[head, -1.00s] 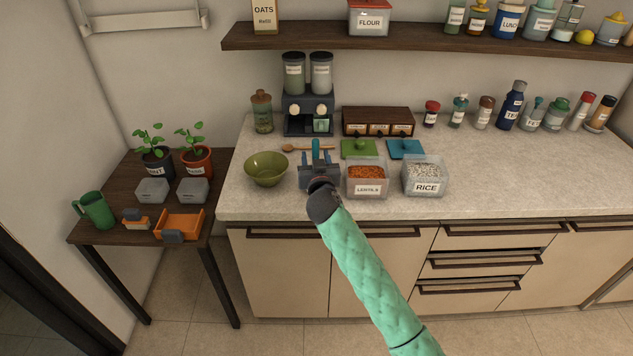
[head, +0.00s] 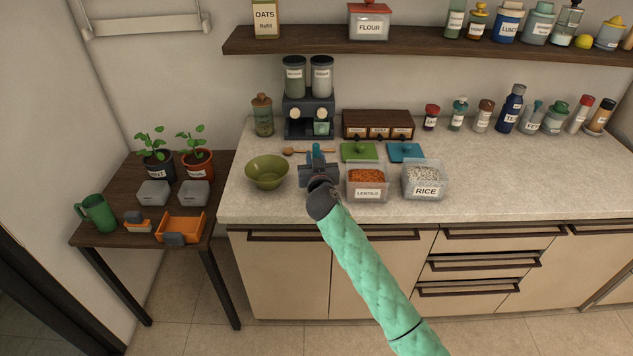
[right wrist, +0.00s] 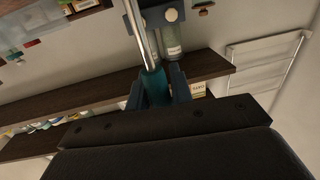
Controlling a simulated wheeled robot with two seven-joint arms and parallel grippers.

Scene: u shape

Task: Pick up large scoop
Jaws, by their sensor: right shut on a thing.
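My right gripper (head: 318,168) is over the counter between the green bowl and the lentils container. It is shut on the teal handle of the large scoop (head: 316,151). In the right wrist view the teal handle (right wrist: 154,86) sits between the two fingers (right wrist: 157,93), with a shiny metal shaft running up from it. The scoop's bowl end is not clearly visible. My left gripper is in neither view.
A green bowl (head: 267,174) stands to the left, and clear containers of lentils (head: 367,194) and rice (head: 426,192) to the right. A wooden spoon (head: 297,151), green lid (head: 360,153) and blue lid (head: 406,153) lie behind. The front right counter is clear.

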